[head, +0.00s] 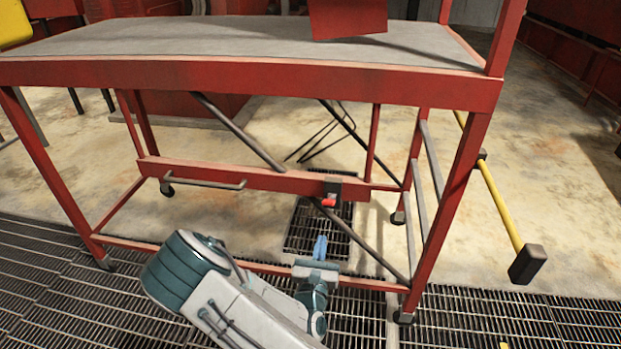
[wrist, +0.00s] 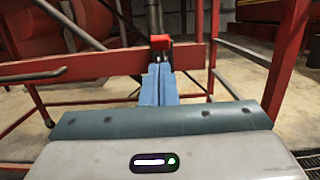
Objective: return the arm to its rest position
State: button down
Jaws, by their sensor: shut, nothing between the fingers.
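My arm reaches up from the bottom of the head view. My gripper (head: 321,242) has blue fingers that are shut with nothing between them. It is low in front of the red workbench (head: 250,80), below the bench top and near the lower red crossbar. In the wrist view my gripper (wrist: 160,80) points at a red-tipped dark fitting (wrist: 161,42) on the crossbar. The same fitting (head: 330,200) shows just above the fingertips in the head view. I cannot tell whether the fingertips touch it.
A red box (head: 347,18) stands on the bench top. A grey handle (head: 205,183) sticks out from the crossbar. Metal grating (head: 480,315) covers the near floor. Open floor lies to the right.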

jog(key=s+d+r+m+g+h, duration=0.4)
jog(key=d+m+g+h, duration=0.2)
jog(key=d+m, duration=0.15)
jog(key=s+d+r+m+g+h, duration=0.3)
jog(key=d+r+m+g+h, duration=0.25)
jog(key=d+m, duration=0.2)
jog(key=s+d+r+m+g+y, duration=0.25)
jog(key=s+m+g+y, duration=0.25)
jog(key=s+m+g, duration=0.45)
jog(key=s+a+r+m+t+y, duration=0.5)
jog(key=s+a+r+m+y, duration=0.2)
jog(key=y, duration=0.4)
jog(key=shift+s+a+r+m, duration=0.2)
jog(key=shift+a+r+m, duration=0.6)
jog(key=shift+a, duration=0.35)
